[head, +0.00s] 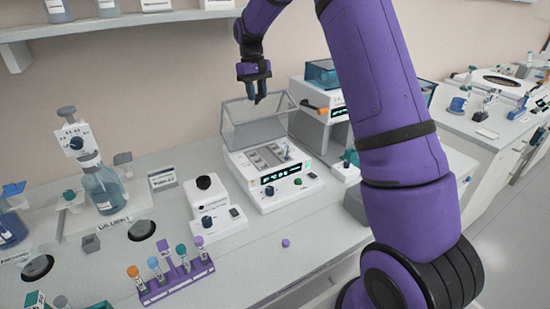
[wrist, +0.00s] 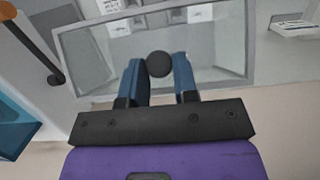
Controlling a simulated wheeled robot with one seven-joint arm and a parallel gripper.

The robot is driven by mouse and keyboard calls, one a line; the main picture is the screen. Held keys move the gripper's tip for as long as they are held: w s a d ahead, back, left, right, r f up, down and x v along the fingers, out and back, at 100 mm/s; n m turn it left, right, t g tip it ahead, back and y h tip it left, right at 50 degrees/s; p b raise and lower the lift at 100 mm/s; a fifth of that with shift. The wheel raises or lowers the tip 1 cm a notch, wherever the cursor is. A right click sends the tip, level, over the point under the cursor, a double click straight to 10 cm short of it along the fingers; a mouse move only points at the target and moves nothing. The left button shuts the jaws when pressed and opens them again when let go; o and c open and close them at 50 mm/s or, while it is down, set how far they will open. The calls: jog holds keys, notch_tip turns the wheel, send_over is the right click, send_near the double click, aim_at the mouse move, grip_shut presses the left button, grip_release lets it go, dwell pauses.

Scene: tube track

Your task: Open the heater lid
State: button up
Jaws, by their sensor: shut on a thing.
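The heater (head: 275,177) is a white block with a lit display and knobs, standing on the bench. Its clear lid (head: 252,122) is tilted up at the back, so the wells show. In the wrist view the lid (wrist: 225,72) is a grey-framed clear panel. My gripper (head: 259,98) is at the lid's raised upper edge. In the wrist view my gripper (wrist: 160,75) has its blue fingers closed around a dark round knob (wrist: 158,64) on the lid.
A white machine with an orange handle (head: 317,109) stands close right of the heater. A small white device (head: 215,208) with a black top is at its left. A purple tube rack (head: 177,278) and a loose purple cap (head: 286,243) lie in front.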

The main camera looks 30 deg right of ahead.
jog(key=shift+w+r, duration=0.1)
jog(key=shift+w, duration=0.45)
jog(key=shift+w, duration=1.9)
jog(key=shift+w+f, duration=0.2)
jog(key=shift+w, duration=1.1)
jog(key=shift+w+r, duration=0.1)
jog(key=shift+r, duration=0.15)
